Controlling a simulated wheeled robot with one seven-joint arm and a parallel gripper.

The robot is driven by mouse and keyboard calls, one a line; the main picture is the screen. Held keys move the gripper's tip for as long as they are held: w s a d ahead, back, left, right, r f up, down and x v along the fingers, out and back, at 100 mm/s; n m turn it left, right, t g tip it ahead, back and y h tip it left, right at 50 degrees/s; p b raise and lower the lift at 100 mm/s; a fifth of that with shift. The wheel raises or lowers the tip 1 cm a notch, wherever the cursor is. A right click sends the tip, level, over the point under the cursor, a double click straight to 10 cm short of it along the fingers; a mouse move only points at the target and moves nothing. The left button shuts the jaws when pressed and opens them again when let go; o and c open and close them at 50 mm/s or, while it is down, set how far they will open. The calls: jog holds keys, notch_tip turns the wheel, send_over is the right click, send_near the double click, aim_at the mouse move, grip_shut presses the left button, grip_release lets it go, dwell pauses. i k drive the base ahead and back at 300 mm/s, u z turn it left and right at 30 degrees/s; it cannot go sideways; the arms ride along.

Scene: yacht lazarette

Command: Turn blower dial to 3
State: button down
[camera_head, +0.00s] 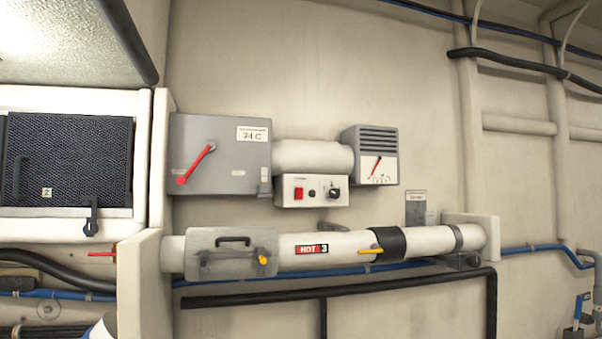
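The blower control box (312,203) is a small pale box under a white cylindrical housing (312,156) on the wall, in the middle of the head view. It carries a red switch (298,194), a small dark button (312,193) and a round black dial (333,193) at its right. The dial's markings and pointer are too small to read. Right of the housing is a grey vented unit (376,141) with a white gauge face (378,170) and a red needle.
A grey box (215,175) with a red lever and a "74 C" label is at the left. Below runs a white pipe (345,247) marked "HOT 3" with yellow handles, a clamped cover and a black band. A dark-mesh cabinet (68,155) stands far left. Black bars (400,284) cross below.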

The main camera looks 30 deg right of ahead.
aim_at(334, 193)
jog(key=u, duration=0.7)
jog(key=k, duration=0.6)
jog(key=z, duration=1)
jog(key=i, duration=0.45)
jog(key=z, duration=0.05)
